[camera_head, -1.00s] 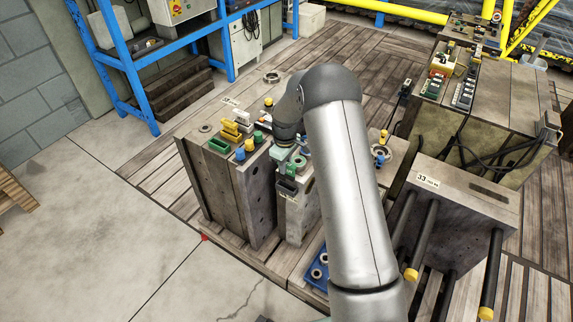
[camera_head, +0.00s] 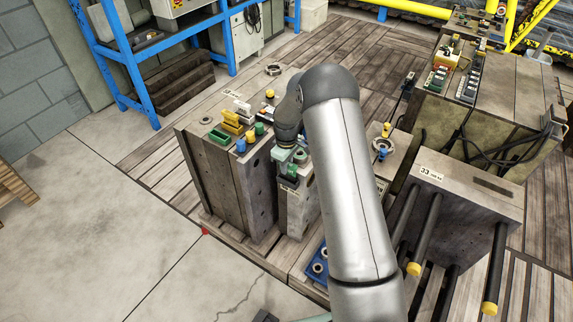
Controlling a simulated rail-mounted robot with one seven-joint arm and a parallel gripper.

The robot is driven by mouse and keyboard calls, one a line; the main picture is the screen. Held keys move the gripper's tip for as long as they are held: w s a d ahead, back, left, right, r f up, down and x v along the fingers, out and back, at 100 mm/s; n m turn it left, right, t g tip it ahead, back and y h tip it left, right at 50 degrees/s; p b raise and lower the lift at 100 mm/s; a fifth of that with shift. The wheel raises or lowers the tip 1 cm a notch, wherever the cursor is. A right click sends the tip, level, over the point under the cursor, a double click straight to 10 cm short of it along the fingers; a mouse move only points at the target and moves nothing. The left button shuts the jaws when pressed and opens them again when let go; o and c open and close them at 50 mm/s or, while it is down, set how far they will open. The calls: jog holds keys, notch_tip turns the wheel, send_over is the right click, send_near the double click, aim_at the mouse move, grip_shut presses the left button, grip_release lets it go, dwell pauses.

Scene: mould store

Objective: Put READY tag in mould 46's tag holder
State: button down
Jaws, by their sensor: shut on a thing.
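My gripper (camera_head: 284,153) is over the top of a narrow grey mould block (camera_head: 294,206) in the middle of the group; my arm hides part of it. Its fingers are small and partly hidden. A small green piece (camera_head: 292,170) is directly beneath the gripper, at the top of a dark holder (camera_head: 288,182) on the block's near upper edge. I take the green piece to be the READY tag, but no lettering is readable. I cannot tell whether it sits inside the holder or just above it. No number 46 is readable.
A larger mould (camera_head: 232,180) with yellow, green and blue fittings stands close on the left. A mould marked 33 (camera_head: 470,196) with dark rods stands on the right. A blue part (camera_head: 316,268) lies low beside my arm. The concrete floor at left is clear.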

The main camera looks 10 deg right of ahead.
jog(key=shift+f, duration=0.15)
jog(key=shift+f+b, duration=0.3)
jog(key=shift+b, duration=0.15)
jog(key=shift+f, duration=0.2)
dwell(0.4)
jog(key=shift+s+f+b, duration=0.2)
jog(key=shift+f+b, duration=0.25)
jog(key=shift+b, duration=0.1)
jog(key=shift+s+f, duration=0.1)
dwell(0.5)
jog(key=shift+w+r+p, duration=0.15)
jog(key=shift+r+p, duration=0.45)
jog(key=shift+r, duration=0.65)
jog(key=shift+w+r+p, duration=0.15)
jog(key=shift+r+p, duration=0.45)
jog(key=shift+r, duration=0.65)
jog(key=shift+f, duration=0.15)
